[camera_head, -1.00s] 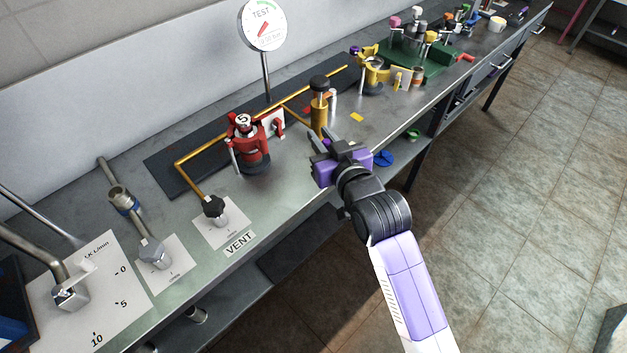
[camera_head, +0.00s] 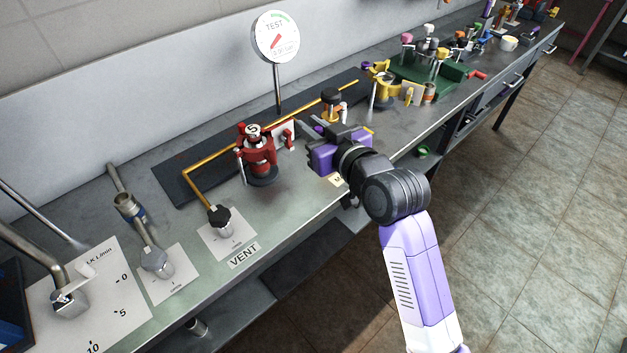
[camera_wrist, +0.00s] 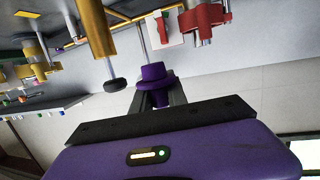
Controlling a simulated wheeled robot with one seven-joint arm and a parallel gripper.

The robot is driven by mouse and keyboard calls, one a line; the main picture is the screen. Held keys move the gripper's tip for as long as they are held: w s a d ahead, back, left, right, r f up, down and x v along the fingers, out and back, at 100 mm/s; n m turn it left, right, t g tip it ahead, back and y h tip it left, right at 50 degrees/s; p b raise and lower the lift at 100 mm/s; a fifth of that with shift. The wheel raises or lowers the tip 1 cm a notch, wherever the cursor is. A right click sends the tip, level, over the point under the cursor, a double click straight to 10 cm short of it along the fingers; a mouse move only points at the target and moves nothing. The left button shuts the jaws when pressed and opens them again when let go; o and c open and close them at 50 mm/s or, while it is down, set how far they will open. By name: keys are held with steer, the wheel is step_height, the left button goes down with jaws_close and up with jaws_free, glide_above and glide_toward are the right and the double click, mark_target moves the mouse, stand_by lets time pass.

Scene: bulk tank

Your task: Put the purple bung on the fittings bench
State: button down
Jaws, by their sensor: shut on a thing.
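The purple bung (camera_wrist: 153,77), with a wide brim and narrower crown, is held between the fingers of my gripper (camera_wrist: 157,92) in the wrist view. In the head view my gripper (camera_head: 316,128) is over the long steel bench (camera_head: 300,208), between the red valve and the gold post. Only a small purple bit of the bung shows there, near the fingertips. I cannot tell the exact height of the bung above the bench top.
A red valve (camera_head: 258,158) stands left of my gripper, below the TEST gauge (camera_head: 276,37). A gold post (camera_head: 331,101) is just behind it. A yellow stand (camera_head: 381,85) and green rack (camera_head: 435,72) are farther right. Bare bench lies near the VENT label (camera_head: 244,256).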

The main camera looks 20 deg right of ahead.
mark_target(312, 186)
step_height(312, 186, down, 15)
steer(key=shift+f+b, duration=0.15)
steer(key=shift+b, duration=0.35)
steer(key=shift+f, duration=0.15)
steer(key=c, duration=1.3)
jaws_free()
steer(key=shift+s+r, duration=0.1)
steer(key=shift+r, duration=0.1)
steer(key=shift+b+v, duration=0.95)
steer(key=shift+v, duration=4.95)
